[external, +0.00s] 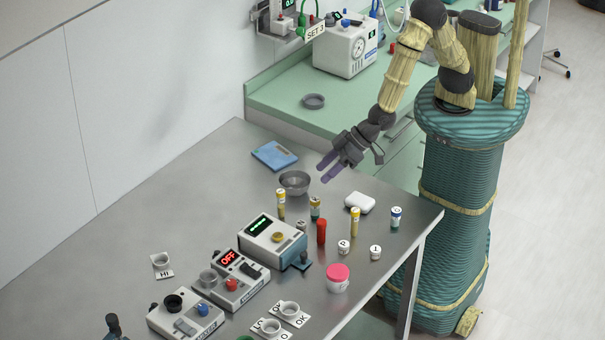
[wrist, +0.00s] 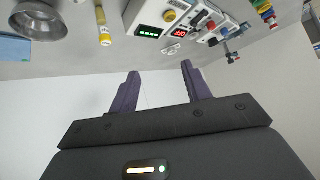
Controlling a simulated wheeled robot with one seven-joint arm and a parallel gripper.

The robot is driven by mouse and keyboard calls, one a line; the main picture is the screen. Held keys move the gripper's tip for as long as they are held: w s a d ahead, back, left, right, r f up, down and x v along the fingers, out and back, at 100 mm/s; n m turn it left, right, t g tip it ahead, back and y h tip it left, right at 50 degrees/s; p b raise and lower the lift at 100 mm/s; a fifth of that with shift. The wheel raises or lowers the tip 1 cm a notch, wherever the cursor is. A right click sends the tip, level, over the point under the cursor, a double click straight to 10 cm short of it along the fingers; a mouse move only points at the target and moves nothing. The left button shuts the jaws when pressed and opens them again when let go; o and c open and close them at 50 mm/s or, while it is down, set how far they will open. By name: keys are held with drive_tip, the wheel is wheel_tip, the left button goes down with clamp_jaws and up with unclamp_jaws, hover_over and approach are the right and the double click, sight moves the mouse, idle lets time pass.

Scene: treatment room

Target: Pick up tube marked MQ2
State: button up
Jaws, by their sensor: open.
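Several upright tubes stand on the steel table. In the external view, a yellow-capped tube (external: 281,204) is at the left, a dark-topped tube with a yellow base (external: 315,208) beside it, and another yellow tube (external: 355,222) further right. A red tube (external: 321,232) stands between them. The markings are too small to read, so I cannot tell which is MQ2. A yellow tube (wrist: 103,28) also shows at the top of the wrist view. My gripper (external: 323,173) is open and empty above the table, behind the tubes, with its fingers (wrist: 159,68) apart in the wrist view.
A grey bowl (external: 295,183) sits below my gripper, near a blue pad (external: 274,155) and white case (external: 360,202). Devices (external: 272,238) fill the front left. Small white jars (external: 375,252) and a pink-lidded jar (external: 338,278) stand right.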

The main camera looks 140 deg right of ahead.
sight(281, 191)
drive_tip(key=d+f+m+g+h+b, duration=0.2)
drive_tip(key=d+f+m+h, duration=0.3)
drive_tip(key=d, duration=0.6)
drive_tip(key=shift+s+d+f+g+h, duration=0.15)
drive_tip(key=shift+s+f+g+h, duration=0.15)
drive_tip(key=shift+f+g+h, duration=0.75)
drive_tip(key=shift+t, duration=0.25)
wheel_tip(281, 191, down, 7)
drive_tip(key=shift+p, duration=0.4)
drive_tip(key=shift+r, duration=0.1)
drive_tip(key=shift+p+x, duration=0.7)
drive_tip(key=shift+x, duration=1.85)
